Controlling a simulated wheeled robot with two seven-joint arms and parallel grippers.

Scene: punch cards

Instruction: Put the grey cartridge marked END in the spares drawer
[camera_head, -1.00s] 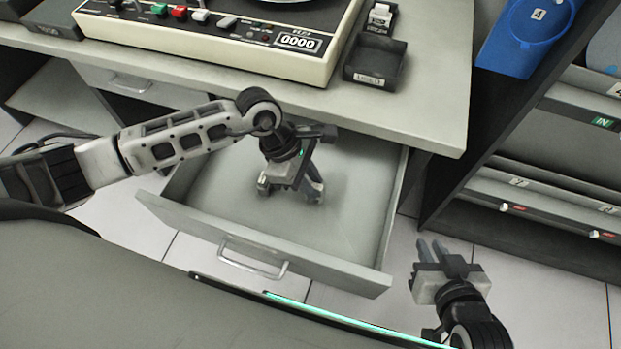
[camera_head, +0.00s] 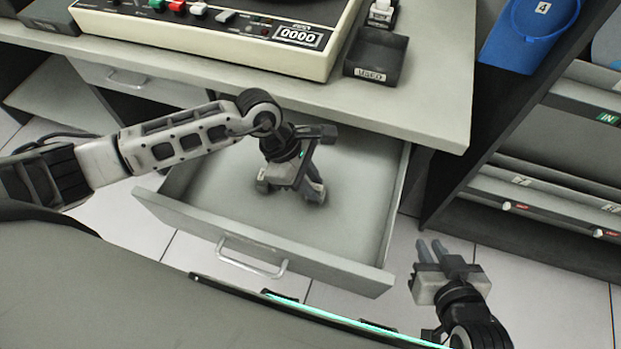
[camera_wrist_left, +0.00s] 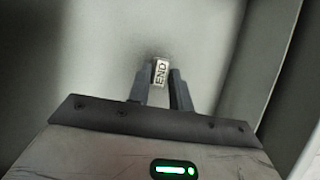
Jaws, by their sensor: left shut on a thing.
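The grey cartridge marked END (camera_wrist_left: 160,72) is held between the two fingertips of my left gripper (camera_wrist_left: 160,85) in the left wrist view, its label facing the camera. In the head view my left gripper (camera_head: 290,188) points down inside the pulled-out grey drawer (camera_head: 340,262) under the desk. The cartridge cannot be made out there. I cannot tell whether the cartridge touches the drawer floor. No name shows on the drawer front. My right gripper (camera_head: 430,250) is empty to the right of the drawer, its two fingers slightly apart.
A desk top (camera_head: 430,100) overhangs the back of the drawer. A black tray labelled USED (camera_head: 375,57) and a machine showing 0000 (camera_head: 200,35) stand on it. A dark rack (camera_head: 540,200) stands at the right. The visible drawer floor around my left gripper is clear.

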